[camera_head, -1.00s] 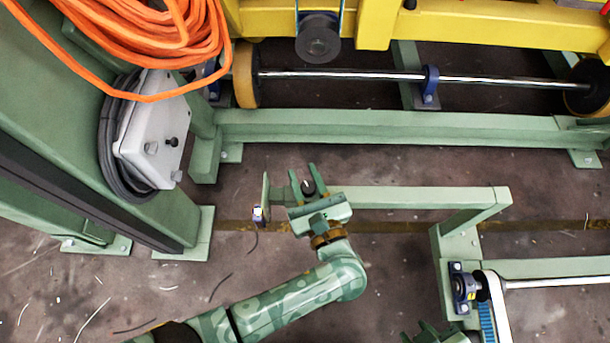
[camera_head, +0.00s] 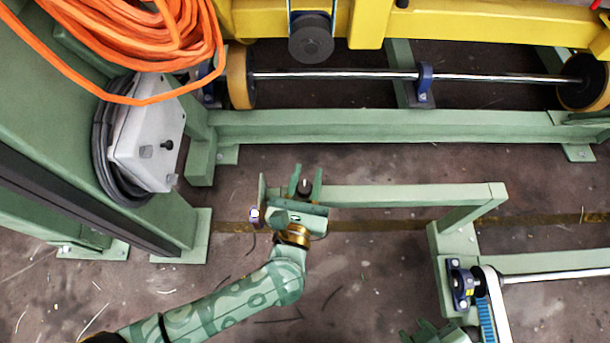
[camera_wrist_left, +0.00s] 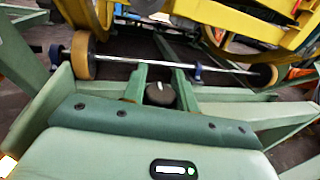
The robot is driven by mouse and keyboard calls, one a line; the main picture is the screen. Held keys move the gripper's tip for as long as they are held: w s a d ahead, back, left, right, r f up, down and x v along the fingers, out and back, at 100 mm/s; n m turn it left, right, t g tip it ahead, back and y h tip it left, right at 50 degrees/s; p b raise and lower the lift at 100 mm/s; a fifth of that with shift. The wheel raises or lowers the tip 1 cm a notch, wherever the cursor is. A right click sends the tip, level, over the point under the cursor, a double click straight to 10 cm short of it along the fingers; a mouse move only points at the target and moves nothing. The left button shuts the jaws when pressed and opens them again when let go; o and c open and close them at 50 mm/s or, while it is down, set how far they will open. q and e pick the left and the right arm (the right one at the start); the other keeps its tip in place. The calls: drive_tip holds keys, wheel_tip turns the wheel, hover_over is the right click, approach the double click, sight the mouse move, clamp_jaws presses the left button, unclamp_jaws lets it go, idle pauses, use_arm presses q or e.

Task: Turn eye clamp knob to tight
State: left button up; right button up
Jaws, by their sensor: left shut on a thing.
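The eye clamp knob (camera_head: 304,187) is a dark round knob at the left part of the green floor frame. It also shows in the left wrist view (camera_wrist_left: 160,95), with a pale mark on top. My left gripper (camera_head: 306,182) is shut on the knob, one green finger on each side of it. In the left wrist view the two fingers (camera_wrist_left: 160,88) flank the knob. What I take to be my right gripper (camera_head: 420,328) is partly visible at the bottom edge; its jaw opening is unclear.
The green frame bar (camera_head: 410,195) runs right from the knob. A small upright plate (camera_head: 262,195) stands just left of my left gripper. A grey box (camera_head: 150,145) and orange cable (camera_head: 150,45) are at upper left. A belt drive (camera_head: 488,305) stands at lower right.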

use_arm(q)
drive_tip(key=shift+m+h, duration=0.4)
drive_tip(key=shift+h, duration=0.2)
drive_tip(key=o, duration=1)
drive_tip(key=shift+s, duration=0.2)
drive_tip(key=p+v, duration=0.2)
drive_tip(key=v, duration=0.6)
drive_tip(key=p+v, duration=0.3)
drive_tip(key=v, duration=0.5)
drive_tip(key=shift+a+r, duration=0.1)
drive_tip(key=shift+r, duration=0.1)
use_arm(e)
drive_tip(key=s+d+f+n+g+h, duration=0.1)
drive_tip(key=s+d+f+g+h, duration=0.1)
drive_tip(key=s+d, duration=0.4)
drive_tip(key=shift+s+d+f+n+g+h, duration=0.2)
drive_tip(key=shift+s+n+g+h, duration=0.15)
drive_tip(key=shift+g, duration=0.25)
